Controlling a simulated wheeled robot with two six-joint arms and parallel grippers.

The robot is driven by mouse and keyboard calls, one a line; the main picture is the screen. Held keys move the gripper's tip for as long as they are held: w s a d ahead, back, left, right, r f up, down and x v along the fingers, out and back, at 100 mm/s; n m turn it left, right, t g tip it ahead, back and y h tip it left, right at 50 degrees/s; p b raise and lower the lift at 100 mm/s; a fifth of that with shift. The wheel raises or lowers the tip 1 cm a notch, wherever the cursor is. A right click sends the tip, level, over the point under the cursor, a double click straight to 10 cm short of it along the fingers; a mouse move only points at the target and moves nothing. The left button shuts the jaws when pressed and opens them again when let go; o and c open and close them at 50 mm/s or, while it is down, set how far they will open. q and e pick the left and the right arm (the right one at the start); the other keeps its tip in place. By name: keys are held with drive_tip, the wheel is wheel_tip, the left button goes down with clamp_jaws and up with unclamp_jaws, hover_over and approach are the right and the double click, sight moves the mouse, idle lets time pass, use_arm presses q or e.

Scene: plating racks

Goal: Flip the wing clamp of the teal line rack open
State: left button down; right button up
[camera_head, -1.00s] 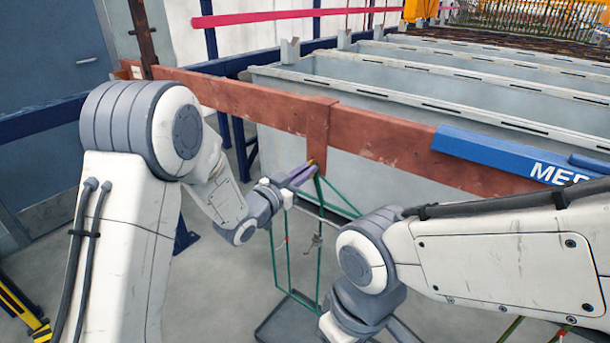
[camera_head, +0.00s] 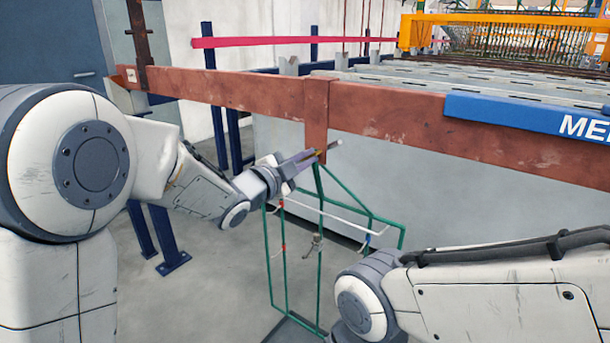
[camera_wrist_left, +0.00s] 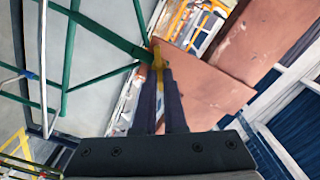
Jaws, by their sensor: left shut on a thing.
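The teal-green wire rack (camera_head: 320,240) hangs below the brown-red bar (camera_head: 230,93), at its wrapped upright bracket (camera_head: 316,115). A small yellow wing clamp (camera_head: 321,153) sits at the rack's top, against the bracket. In the left wrist view the clamp (camera_wrist_left: 158,62) shows at and between the fingertips, with the green rack arm (camera_wrist_left: 100,28) running into it. My left gripper (camera_head: 308,158) is shut on the clamp, reaching in from the left. Its fingers (camera_wrist_left: 159,95) partly hide the clamp. My right arm shows at lower right, but its gripper is out of view.
A blue lettered beam cover (camera_head: 520,120) lies along the bar at right. Grey tanks (camera_head: 400,88) stand behind the bar. Small hooks hang from the rack's white crossbar (camera_head: 340,220). Open floor (camera_head: 215,285) lies left of the rack.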

use_arm(q)
drive_tip(key=shift+d+f+m+b, duration=0.1)
drive_tip(key=shift+f+m+b, duration=0.05)
drive_tip(key=shift+m+b, duration=1.6)
drive_tip(key=shift+f+m+b, duration=0.1)
drive_tip(key=shift+m+b, duration=1.35)
drive_tip(key=shift+b, duration=0.5)
drive_tip(key=c, duration=1)
unclamp_jaws()
drive_tip(key=p+v, duration=0.1)
drive_tip(key=v, duration=0.9)
drive_tip(key=shift+s, duration=0.2)
